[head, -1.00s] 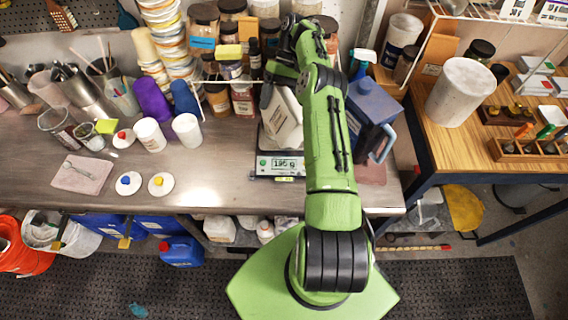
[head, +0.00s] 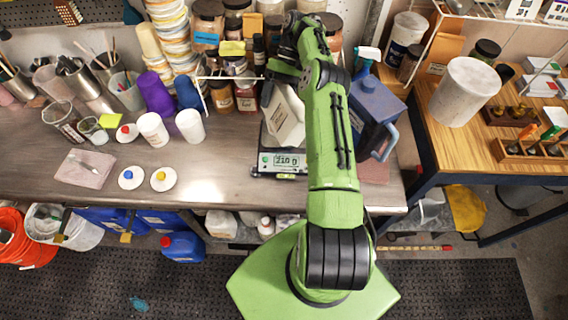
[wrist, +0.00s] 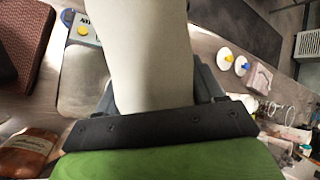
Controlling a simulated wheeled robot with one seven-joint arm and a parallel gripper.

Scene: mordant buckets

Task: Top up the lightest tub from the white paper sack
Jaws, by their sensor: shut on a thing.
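My gripper (wrist: 155,92) is shut on the white paper sack (wrist: 150,45). In the head view the sack (head: 286,118) is tilted above the scale (head: 278,170), partly behind my arm. The scale display seems to read about 210 g. The scale plate also shows in the wrist view (wrist: 84,80). Any tub on the plate is hidden by the sack. Two white tubs, one on the left (head: 152,131) and one on the right (head: 190,126), stand open on the bench at left. I cannot see the sack's mouth or any falling powder.
Lids with a blue knob (head: 131,178), a yellow knob (head: 163,179) and a red knob (head: 126,133) lie on the bench. A blue jug (head: 373,115) stands close right of my arm. Jars crowd the back. The bench front left of the scale is clear.

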